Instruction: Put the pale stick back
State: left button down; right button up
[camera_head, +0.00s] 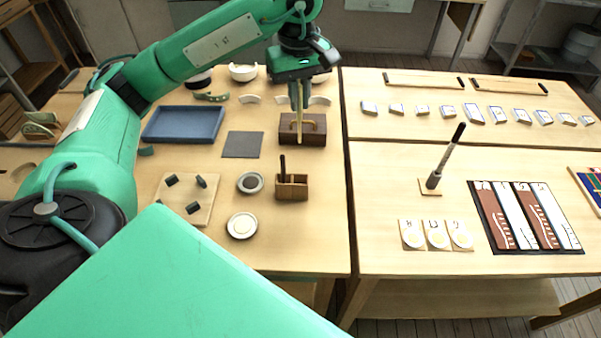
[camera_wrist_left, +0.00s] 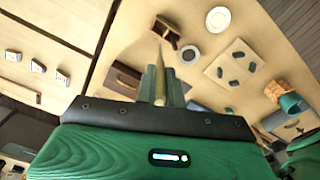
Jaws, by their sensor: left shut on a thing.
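My left gripper (camera_head: 299,98) is shut on the pale stick (camera_head: 300,125), a thin light wooden rod that hangs upright below the fingers. In the left wrist view the pale stick (camera_wrist_left: 160,78) stands out between the fingers (camera_wrist_left: 161,88), tapered at its far end. In the head view its lower part crosses in front of a brown wooden box (camera_head: 316,137); I cannot tell whether they touch. A small wooden holder (camera_head: 297,190) with a dark stick (camera_head: 283,166) standing in it sits nearer on the table, apart from the gripper. My right gripper is not in view.
A grey square (camera_head: 243,144) and blue tray (camera_head: 184,124) lie left of the box. Two round dishes (camera_head: 250,183) (camera_head: 242,225) and a board with dark pieces (camera_head: 186,215) are near the holder. White bowls stand behind. A seam divides the tables on the right.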

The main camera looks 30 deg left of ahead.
aim_at(299, 122)
pick_arm(q)
notch_tip(299, 122, down, 8)
jog(key=shift+r+p, duration=0.25)
jog(key=shift+p, duration=0.3)
notch_tip(299, 122, down, 12)
jog(key=p, duration=0.1)
jog(key=shift+f, duration=0.2)
jog(key=c, duration=1.5)
grip_release()
jog(key=shift+p, duration=0.35)
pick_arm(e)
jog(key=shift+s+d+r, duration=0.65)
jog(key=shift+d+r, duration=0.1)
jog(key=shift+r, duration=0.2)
pick_arm(q)
jog(key=shift+r, duration=0.1)
